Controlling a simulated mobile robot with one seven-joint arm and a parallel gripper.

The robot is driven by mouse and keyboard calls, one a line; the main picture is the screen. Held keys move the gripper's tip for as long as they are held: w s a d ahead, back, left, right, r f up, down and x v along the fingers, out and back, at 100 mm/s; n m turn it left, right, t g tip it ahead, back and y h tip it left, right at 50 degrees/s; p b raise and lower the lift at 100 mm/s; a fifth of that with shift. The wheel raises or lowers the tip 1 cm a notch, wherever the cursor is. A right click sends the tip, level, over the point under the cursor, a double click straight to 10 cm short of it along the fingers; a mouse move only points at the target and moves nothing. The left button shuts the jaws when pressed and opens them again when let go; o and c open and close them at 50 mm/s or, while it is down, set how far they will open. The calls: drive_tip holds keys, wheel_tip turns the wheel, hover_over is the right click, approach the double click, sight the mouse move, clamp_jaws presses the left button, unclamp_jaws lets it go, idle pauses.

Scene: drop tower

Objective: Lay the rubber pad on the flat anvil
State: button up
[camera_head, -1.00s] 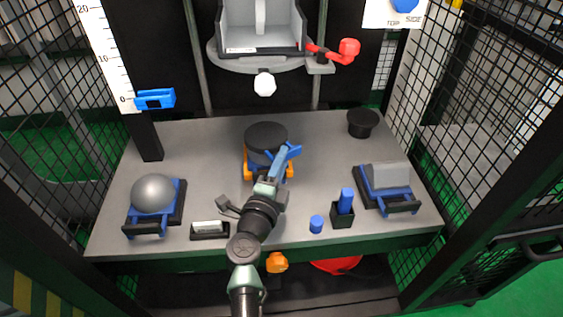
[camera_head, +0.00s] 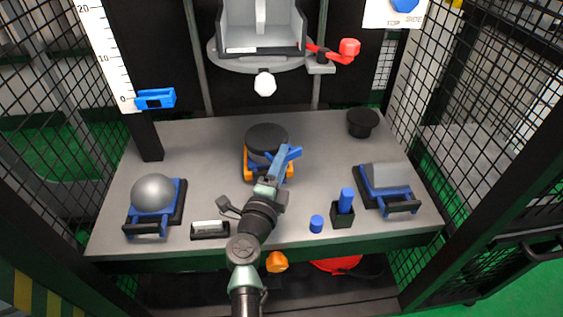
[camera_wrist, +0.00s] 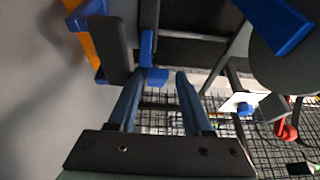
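A dark round disc (camera_head: 266,137) sits level on a blue base with orange clamps at the table's middle. I take this as the flat anvil; I cannot tell whether its dark top is the rubber pad. A second black round piece (camera_head: 363,120), wide-rimmed and possibly the pad, stands at the back right. My gripper (camera_head: 287,152) is at the disc's front right edge. In the wrist view its blue fingers (camera_wrist: 158,78) are apart with nothing gripped. A dark rounded part (camera_wrist: 113,50) and blue and orange parts show just beyond the left finger. Contact is unclear.
A domed block (camera_head: 153,193) stands at left, a grey wedge-like block (camera_head: 389,176) at right. A small tray (camera_head: 209,229), a blue cylinder (camera_head: 316,224) and a black holder (camera_head: 342,215) line the front. The carriage (camera_head: 262,52) hangs above; mesh walls flank the table.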

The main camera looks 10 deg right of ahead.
drive_tip(key=shift+o, duration=1)
drive_tip(key=shift+f, duration=0.1)
drive_tip(key=shift+s+f, duration=0.15)
drive_tip(key=p+v, duration=0.5)
drive_tip(key=v, duration=0.7)
drive_tip(key=shift+s+a+r+p, duration=0.25)
drive_tip(key=shift+s+p, duration=0.05)
